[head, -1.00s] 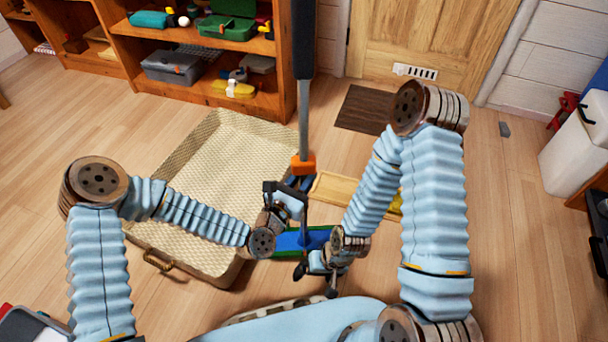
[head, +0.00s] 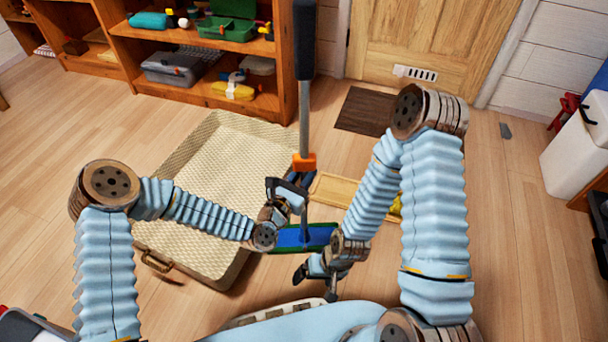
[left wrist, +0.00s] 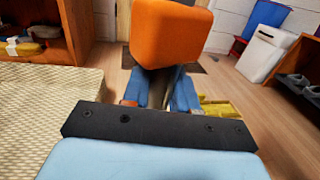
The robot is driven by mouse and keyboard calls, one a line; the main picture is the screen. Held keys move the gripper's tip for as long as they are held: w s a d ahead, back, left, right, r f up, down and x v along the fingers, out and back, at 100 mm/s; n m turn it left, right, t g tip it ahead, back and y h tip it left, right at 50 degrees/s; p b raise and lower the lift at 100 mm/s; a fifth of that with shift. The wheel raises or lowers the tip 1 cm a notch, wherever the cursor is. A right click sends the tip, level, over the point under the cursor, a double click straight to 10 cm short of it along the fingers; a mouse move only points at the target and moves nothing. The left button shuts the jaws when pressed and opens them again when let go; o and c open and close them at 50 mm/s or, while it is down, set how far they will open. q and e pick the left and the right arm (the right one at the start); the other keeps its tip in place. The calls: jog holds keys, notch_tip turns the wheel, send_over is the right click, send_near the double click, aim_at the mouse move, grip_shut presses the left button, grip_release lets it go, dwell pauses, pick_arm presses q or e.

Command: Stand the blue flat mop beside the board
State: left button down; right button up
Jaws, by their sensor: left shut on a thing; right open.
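The blue flat mop stands near upright, its black-topped grey pole (head: 304,115) rising past an orange collar (head: 304,163). Its blue head (head: 290,237) with green edges is low, right of the open case; I cannot tell whether it touches the floor. My left gripper (head: 292,190) is shut on the mop's pole just below the collar. The orange collar (left wrist: 170,35) also fills the upper middle of the left wrist view. My right gripper (head: 316,281) is open and empty, below the mop head. The tan board (head: 335,187) lies flat behind the mop, partly hidden by my right arm.
An open woven-lined case (head: 205,180) lies on the left. A wooden shelf (head: 150,100) with boxes stands behind it. A dark mat (head: 362,110) lies before the door (head: 425,40). A yellow thing (head: 396,205) shows behind my right arm.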

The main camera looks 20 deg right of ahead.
pick_arm(q)
jog(key=shift+f, duration=0.3)
jog(key=shift+f+b, duration=0.15)
jog(key=shift+b, duration=0.2)
jog(key=c, duration=1.2)
grip_release()
jog(key=shift+s+f, duration=0.1)
jog(key=shift+f, duration=0.1)
jog(key=shift+c, duration=0.2)
jog(key=o, duration=0.4)
jog(key=shift+r, duration=0.1)
jog(key=shift+c, duration=0.2)
jog(key=shift+r, duration=0.1)
jog(key=shift+r, duration=0.1)
